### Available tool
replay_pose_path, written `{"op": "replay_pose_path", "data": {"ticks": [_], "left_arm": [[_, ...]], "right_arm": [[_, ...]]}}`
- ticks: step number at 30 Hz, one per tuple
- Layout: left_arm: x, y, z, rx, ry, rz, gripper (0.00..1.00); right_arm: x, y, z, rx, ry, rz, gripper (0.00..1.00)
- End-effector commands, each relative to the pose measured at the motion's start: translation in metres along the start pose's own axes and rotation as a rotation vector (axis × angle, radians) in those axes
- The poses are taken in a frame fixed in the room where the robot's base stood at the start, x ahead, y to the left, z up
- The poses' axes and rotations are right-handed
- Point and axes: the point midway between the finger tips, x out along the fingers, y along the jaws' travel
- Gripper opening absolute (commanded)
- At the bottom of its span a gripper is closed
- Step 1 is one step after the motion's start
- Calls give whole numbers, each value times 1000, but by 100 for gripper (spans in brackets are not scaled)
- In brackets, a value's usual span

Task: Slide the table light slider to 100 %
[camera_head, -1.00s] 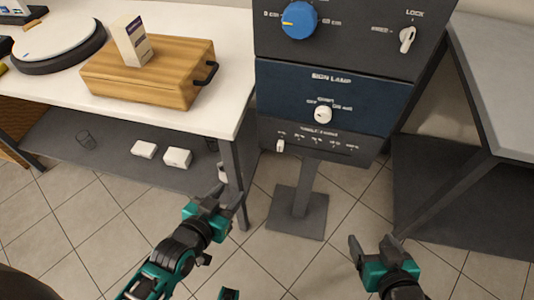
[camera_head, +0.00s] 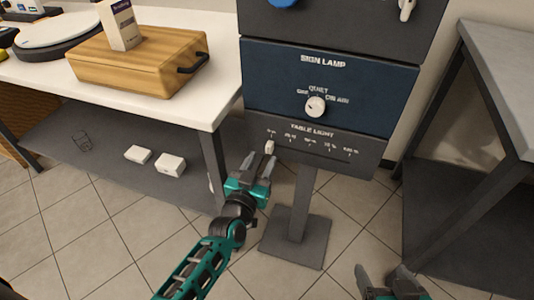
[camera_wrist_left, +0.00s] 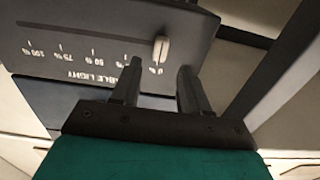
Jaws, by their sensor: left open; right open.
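The table light slider knob (camera_head: 269,147) is a small white tab at the left end of its scale, by the 0 % mark, on the lower dark panel (camera_head: 335,160). In the left wrist view the knob (camera_wrist_left: 160,49) also stands at 0 %, with the printed scale running left to 100 %. My left gripper (camera_head: 258,164) is open, just below the knob in the head view. In the left wrist view its fingers (camera_wrist_left: 158,83) point towards the knob, which lies beyond the gap between the tips. My right gripper (camera_head: 381,277) is open and empty at the bottom right.
The stand's post rests on a square base (camera_head: 297,238). A white table (camera_head: 180,105) with a wooden box (camera_head: 140,62) stands left, a grey table (camera_head: 500,70) right.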

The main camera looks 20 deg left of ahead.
Motion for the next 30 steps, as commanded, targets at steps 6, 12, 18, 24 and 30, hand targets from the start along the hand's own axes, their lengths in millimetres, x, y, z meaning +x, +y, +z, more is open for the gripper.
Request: {"op": "replay_pose_path", "data": {"ticks": [6, 12, 18, 24, 30], "left_arm": [[35, 0, 2, -1, 1, -1, 45], [48, 0, 1, -1, -1, 0, 45], [49, 0, 0, -1, -2, 0, 45], [48, 0, 0, -1, -2, 0, 33], [48, 0, 0, -1, -1, 0, 14]], "right_arm": [[6, 0, 13, 4, -5, 0, 83], [8, 0, 15, 4, -8, 0, 83], [7, 0, 13, 4, -7, 0, 83], [7, 0, 13, 3, -6, 0, 83], [7, 0, 13, 3, -6, 0, 83]]}}
